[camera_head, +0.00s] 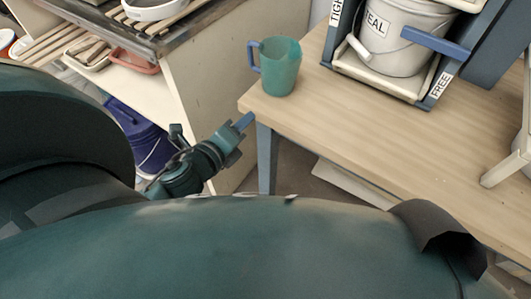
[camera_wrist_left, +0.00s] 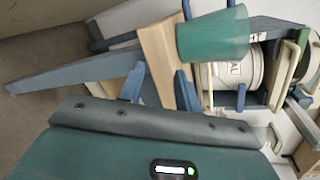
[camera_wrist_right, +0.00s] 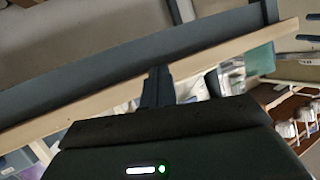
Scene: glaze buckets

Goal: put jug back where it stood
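The teal jug (camera_head: 280,66) with a blue handle stands upright near the left end of the wooden table. It also shows in the left wrist view (camera_wrist_left: 213,38), just beyond the fingers. My left gripper (camera_head: 243,122) is at the table's near left corner, in front of the jug and apart from it. In the left wrist view its two blue fingers (camera_wrist_left: 159,86) are spread with nothing held between them. My right gripper (camera_wrist_right: 157,88) shows in the right wrist view with its dark fingers together and nothing seen in them. It is hidden in the head view.
The wooden table (camera_head: 345,120) has clear room right of the jug. A blue rack with labels holds a white bucket (camera_head: 405,40) behind. A shelf unit (camera_head: 205,85) stands left, with a dark blue bucket (camera_head: 150,145) below. A pale bar (camera_head: 505,165) stands at right.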

